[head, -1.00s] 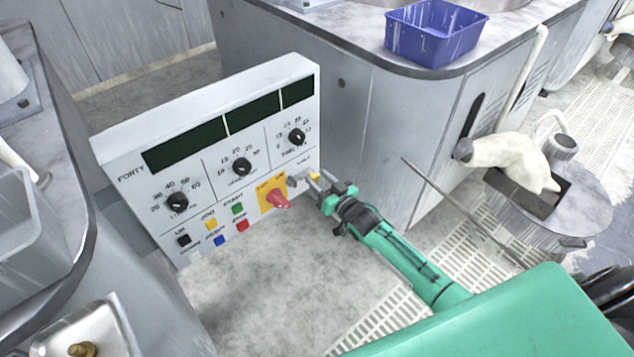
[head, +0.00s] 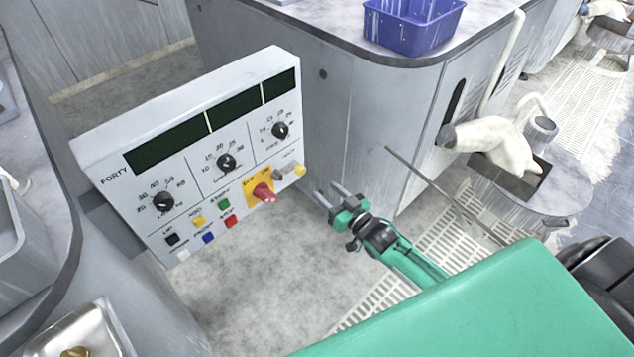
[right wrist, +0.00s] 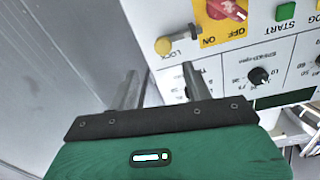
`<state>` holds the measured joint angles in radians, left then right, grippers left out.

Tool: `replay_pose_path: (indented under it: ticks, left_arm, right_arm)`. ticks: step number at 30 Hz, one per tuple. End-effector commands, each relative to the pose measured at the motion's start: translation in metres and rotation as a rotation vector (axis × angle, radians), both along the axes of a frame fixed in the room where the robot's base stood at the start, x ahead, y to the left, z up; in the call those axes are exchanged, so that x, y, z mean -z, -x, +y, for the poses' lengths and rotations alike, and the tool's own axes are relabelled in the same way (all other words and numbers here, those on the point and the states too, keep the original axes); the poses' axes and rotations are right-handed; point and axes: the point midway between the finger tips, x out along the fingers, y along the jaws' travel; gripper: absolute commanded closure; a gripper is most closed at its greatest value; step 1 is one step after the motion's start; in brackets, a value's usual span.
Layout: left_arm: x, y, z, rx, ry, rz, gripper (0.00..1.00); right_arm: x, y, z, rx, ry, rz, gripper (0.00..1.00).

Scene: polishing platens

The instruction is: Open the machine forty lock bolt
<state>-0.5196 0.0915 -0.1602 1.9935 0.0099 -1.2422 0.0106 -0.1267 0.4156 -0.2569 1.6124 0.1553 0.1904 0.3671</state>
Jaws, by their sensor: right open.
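The machine panel marked FORTY (head: 112,160) stands upright at left centre in the head view. Its lock bolt (head: 287,170) is a small grey piece with a yellow knob (head: 300,169), at the panel's right end beside the red switch (head: 264,193). In the right wrist view the yellow knob (right wrist: 163,46) sits at the end of the short bolt, above the LOCK label. My right gripper (head: 331,192) is open and empty, apart from the knob, to its right and lower in the head view. Its two fingers (right wrist: 160,84) point toward the panel. My left gripper is not in view.
A grey cabinet (head: 375,125) with a blue bin (head: 412,30) on top stands behind the gripper. A thin rod (head: 430,182) slants at right, near a white-hosed polishing unit (head: 500,145). Black dials and coloured buttons cover the panel. Floor (head: 240,285) is clear before it.

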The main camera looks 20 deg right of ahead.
Motion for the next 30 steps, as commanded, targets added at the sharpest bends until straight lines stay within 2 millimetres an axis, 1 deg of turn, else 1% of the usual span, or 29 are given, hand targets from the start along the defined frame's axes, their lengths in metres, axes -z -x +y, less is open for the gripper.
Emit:
replay_pose_path:
  ticks: [1, 3, 9, 13, 27, 30]
  left_arm:
    - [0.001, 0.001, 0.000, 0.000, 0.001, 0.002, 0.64]
    - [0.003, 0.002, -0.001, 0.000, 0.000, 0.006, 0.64]
    - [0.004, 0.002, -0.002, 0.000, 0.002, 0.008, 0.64]
    - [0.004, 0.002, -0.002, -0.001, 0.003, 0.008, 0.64]
    - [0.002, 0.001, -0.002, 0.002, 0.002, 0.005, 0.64]
    - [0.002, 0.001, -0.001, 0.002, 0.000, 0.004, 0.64]
  right_arm:
    - [0.000, 0.009, -0.002, 0.000, 0.000, 0.001, 0.50]
    - [0.000, 0.018, -0.005, 0.000, -0.001, 0.001, 0.50]
    - [0.000, 0.032, -0.011, 0.001, 0.000, 0.000, 0.50]
    - [-0.001, 0.035, -0.011, 0.000, -0.001, -0.001, 0.50]
    - [0.000, 0.035, -0.011, 0.000, -0.001, 0.000, 0.50]
    - [0.004, 0.037, -0.008, 0.005, 0.006, 0.022, 0.50]
